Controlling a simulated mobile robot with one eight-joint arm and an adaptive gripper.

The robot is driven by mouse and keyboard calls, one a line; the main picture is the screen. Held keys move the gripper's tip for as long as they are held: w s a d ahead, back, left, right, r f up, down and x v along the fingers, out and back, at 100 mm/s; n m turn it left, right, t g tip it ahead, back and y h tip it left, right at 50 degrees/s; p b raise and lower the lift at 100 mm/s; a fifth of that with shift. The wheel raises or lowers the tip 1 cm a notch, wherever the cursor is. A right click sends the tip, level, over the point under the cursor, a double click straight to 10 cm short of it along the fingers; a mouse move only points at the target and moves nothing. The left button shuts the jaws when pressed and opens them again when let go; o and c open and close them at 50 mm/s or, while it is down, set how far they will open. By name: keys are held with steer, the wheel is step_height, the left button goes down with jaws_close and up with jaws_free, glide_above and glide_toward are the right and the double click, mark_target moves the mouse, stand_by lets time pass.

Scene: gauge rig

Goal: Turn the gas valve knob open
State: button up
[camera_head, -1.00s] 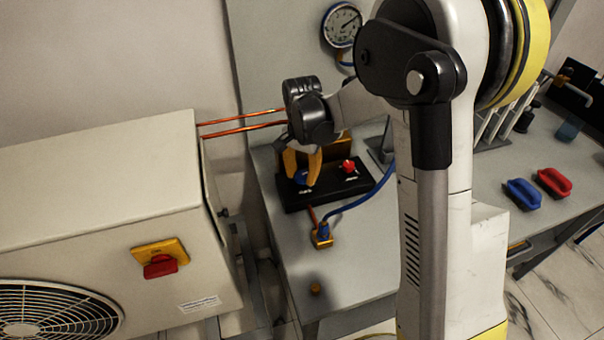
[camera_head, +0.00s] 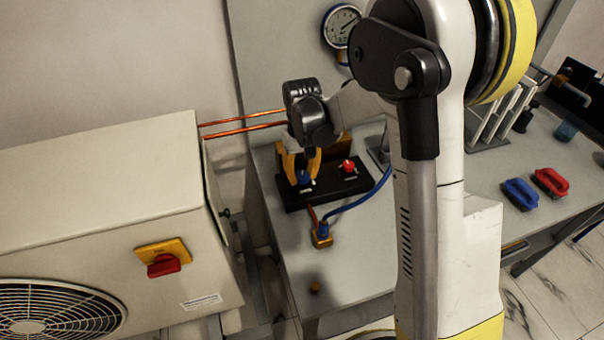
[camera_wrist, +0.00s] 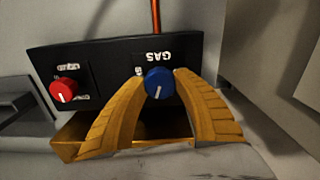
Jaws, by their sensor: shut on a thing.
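The blue gas knob (camera_wrist: 159,83) is on the black panel (camera_wrist: 113,70), beside the word GAS, which appears upside down in the wrist view. The knob's white mark points toward the bottom of that view, slightly left. My gripper (camera_wrist: 160,78) is shut on the knob, with one yellow fingertip at each side. In the head view, my gripper (camera_head: 301,168) reaches down over the panel (camera_head: 325,190) from behind, and the blue knob (camera_head: 304,178) shows partly between the fingers.
A red knob (camera_wrist: 64,90) is on the same panel. A blue hose (camera_head: 352,207) runs from a brass fitting (camera_head: 321,235) in front. Copper pipes (camera_head: 245,130) pass left of my gripper. A round gauge (camera_head: 341,25) hangs behind. The bench front is mostly clear.

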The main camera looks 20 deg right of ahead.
mark_target(302, 175)
steer(key=shift+n, duration=1.9)
steer(key=o, duration=1.2)
steer(key=shift+r, duration=0.1)
step_height(302, 175, up, 12)
steer(key=shift+f, duration=0.1)
steer(key=shift+s, duration=0.1)
